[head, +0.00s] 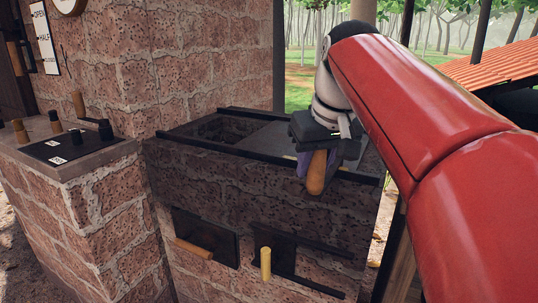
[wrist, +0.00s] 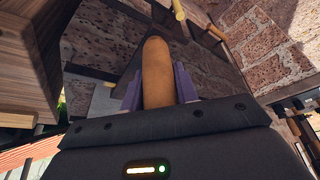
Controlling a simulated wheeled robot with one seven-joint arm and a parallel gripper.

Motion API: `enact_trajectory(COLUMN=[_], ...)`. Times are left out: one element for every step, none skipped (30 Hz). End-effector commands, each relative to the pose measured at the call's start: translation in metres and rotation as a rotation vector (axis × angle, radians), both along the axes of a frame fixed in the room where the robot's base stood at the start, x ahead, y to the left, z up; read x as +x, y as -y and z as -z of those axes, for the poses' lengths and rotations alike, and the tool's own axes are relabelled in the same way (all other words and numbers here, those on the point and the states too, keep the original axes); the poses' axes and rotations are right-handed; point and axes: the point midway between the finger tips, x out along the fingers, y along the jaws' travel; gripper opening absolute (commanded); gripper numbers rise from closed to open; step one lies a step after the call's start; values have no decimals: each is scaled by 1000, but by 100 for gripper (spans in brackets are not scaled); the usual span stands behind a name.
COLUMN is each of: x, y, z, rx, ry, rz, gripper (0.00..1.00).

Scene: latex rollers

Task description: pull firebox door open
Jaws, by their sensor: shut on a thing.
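My gripper (head: 315,163) is at the top front edge of the brick stove (head: 235,190). Its purple fingers are shut around an orange-brown wooden handle (head: 316,180), which also shows between the fingers in the wrist view (wrist: 157,65). What the handle is fixed to is hidden by my gripper. On the stove's front are a dark metal plate (head: 222,240) with a horizontal wooden handle (head: 193,250) and a second dark plate (head: 284,257) on rails with a pale yellow handle (head: 265,263). I cannot tell for certain which part is the firebox door.
A grey panel (head: 268,137) lies on the stove top between dark rails, beside an opening (head: 222,128). A brick counter (head: 75,185) with a black board (head: 70,145) and several small pegs stands at left. A brick wall (head: 180,55) rises behind. My red arm covers the right side.

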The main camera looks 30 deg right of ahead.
Motion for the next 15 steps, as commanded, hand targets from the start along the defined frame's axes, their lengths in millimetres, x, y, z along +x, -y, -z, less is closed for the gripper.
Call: enact_trajectory(x=[-9, -13, -18, -20, -23, -26, -28, -30, -31, -32, -33, -34, -34, -34, -34], y=[6, 9, 12, 14, 16, 19, 20, 21, 23, 23, 24, 25, 25, 25, 25], z=[-1, -1, -1, -1, -1, -1, -1, -1, -1, -1, -1, -1, -1, -1, -1], rx=[1, 2, 1, 1, 1, 1, 0, 0, -1, -1, -1, -1, -1, -2, -2], ry=[-1, -1, -1, -1, -1, -1, -1, -1, 0, 0, 0, 0, 0, 0, 0], rz=[3, 4, 3, 2, 2, 1, 1, 1, 1, 1, 1, 1, 0, 1, 1], gripper=[0, 0, 0, 0, 0, 0, 0, 0, 0, 0, 0, 0, 0, 0, 0])
